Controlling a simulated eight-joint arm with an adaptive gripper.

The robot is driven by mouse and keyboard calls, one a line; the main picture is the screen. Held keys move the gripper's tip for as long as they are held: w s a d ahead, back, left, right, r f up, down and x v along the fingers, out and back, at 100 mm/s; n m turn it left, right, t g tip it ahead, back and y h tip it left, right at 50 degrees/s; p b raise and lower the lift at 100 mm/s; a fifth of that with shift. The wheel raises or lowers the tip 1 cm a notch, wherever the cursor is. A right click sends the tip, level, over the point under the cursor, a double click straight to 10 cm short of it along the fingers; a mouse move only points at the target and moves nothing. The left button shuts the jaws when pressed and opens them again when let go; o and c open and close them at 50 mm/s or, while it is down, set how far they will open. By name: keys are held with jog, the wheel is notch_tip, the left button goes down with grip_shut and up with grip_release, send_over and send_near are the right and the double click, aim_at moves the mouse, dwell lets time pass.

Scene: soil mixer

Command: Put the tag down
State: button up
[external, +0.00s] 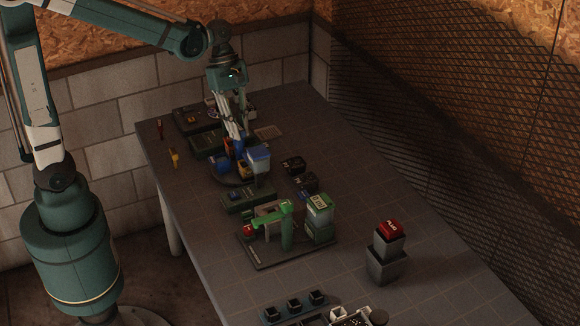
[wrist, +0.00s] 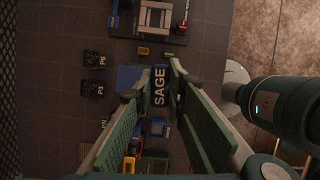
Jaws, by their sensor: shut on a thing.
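My gripper (external: 237,138) is over the far half of the table, pointing down, beside a white container with a blue lid (external: 259,157). In the wrist view, my gripper (wrist: 160,82) is shut on a dark tag marked SAGE (wrist: 159,88), held between the fingertips. A blue square surface (wrist: 129,76) shows behind the tag. I cannot tell whether the tag touches anything below. The tag is too small to make out in the external view.
Two black blocks marked P6 (wrist: 95,58) and P3 (wrist: 92,89) stand on the left in the wrist view. The table's right side is mostly clear.

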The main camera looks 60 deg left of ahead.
jog(key=w+d+f+m+p, duration=0.1)
jog(key=w+d, duration=0.2)
jog(key=d, duration=1.7)
jog(key=w+d+p, duration=0.1)
jog(key=w+d, duration=0.2)
jog(key=d, duration=1.7)
notch_tip(320, 180, down, 11)
jog(key=shift+w+f, duration=0.15)
jog(key=shift+f, duration=0.05)
notch_tip(320, 180, down, 6)
jog(key=b, duration=0.1)
jog(key=shift+f, duration=0.15)
jog(key=shift+f+b, duration=0.5)
jog(key=shift+f, duration=1.35)
jog(key=shift+f, duration=0.2)
